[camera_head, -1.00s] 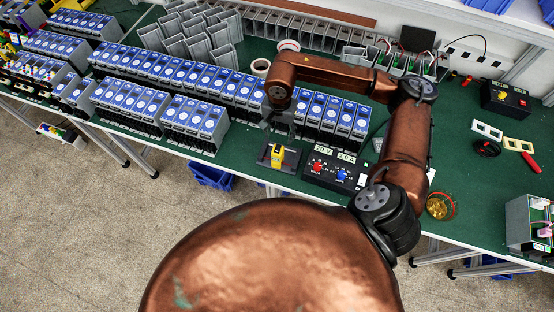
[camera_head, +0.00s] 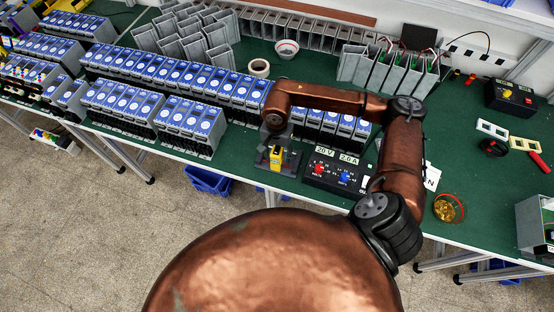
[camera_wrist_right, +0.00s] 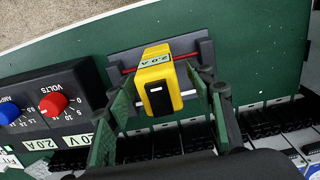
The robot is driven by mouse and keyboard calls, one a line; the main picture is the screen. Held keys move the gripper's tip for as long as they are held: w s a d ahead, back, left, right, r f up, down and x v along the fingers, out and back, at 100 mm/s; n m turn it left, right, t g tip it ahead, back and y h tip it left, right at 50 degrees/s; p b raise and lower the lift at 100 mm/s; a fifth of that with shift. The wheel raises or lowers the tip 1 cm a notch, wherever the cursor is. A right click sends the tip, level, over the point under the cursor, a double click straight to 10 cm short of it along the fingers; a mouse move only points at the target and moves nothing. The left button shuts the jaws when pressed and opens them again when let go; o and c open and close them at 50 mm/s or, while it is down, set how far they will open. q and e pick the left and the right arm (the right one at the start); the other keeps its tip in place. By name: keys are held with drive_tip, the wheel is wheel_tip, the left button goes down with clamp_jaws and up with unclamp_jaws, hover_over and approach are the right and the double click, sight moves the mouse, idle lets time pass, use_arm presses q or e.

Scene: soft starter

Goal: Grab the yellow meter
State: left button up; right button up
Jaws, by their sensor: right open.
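The yellow meter (camera_head: 276,157) sits on a dark grey stand near the front edge of the green table in the head view. In the right wrist view the yellow meter (camera_wrist_right: 160,82) shows a black front and a "2.0 A" label. My right gripper (camera_head: 275,140) is over the meter. In the right wrist view my right gripper (camera_wrist_right: 163,108) is open, with one green-padded finger on each side of the meter, apart from it. The left gripper is not in view.
A black power supply (camera_head: 337,176) with red and blue knobs stands right of the meter. Rows of blue-and-grey soft starters (camera_head: 190,125) stand to the left and behind. A tape roll (camera_head: 259,67) lies farther back. Bare green table (camera_head: 463,140) shows at the right.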

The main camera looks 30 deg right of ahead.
drive_tip(key=shift+f, duration=1.25)
drive_tip(key=shift+c, duration=0.5)
clamp_jaws()
